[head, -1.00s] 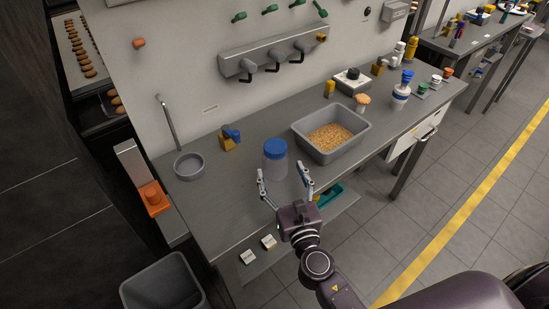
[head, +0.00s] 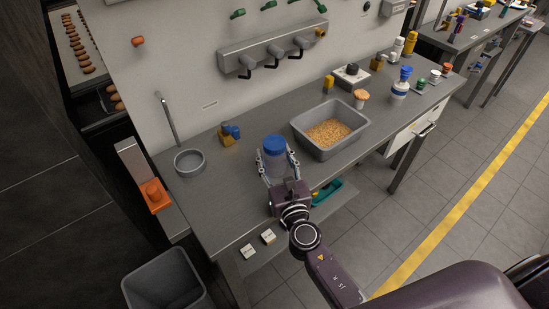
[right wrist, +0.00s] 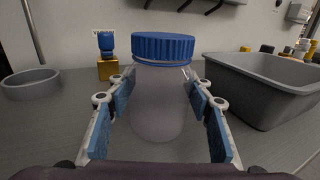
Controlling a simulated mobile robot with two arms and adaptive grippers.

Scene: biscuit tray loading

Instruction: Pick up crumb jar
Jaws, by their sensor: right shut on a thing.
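The crumb jar (head: 274,160) is a clear, frosted-looking jar with a blue lid, standing upright on the grey bench. It also fills the middle of the right wrist view (right wrist: 160,95). My right gripper (head: 275,168) has one finger on each side of the jar body and is shut on it, below the lid. In the right wrist view its blue finger pads (right wrist: 162,115) flank the jar. The jar's lower front is partly hidden by the gripper in the head view. My left gripper is not in view.
A grey bin of crumbs (head: 355,143) stands close to the right of the jar. A round grey sieve or pan (head: 189,163) and a yellow-and-blue item (head: 228,136) are to the left. The bench (head: 226,205) is clear at front left.

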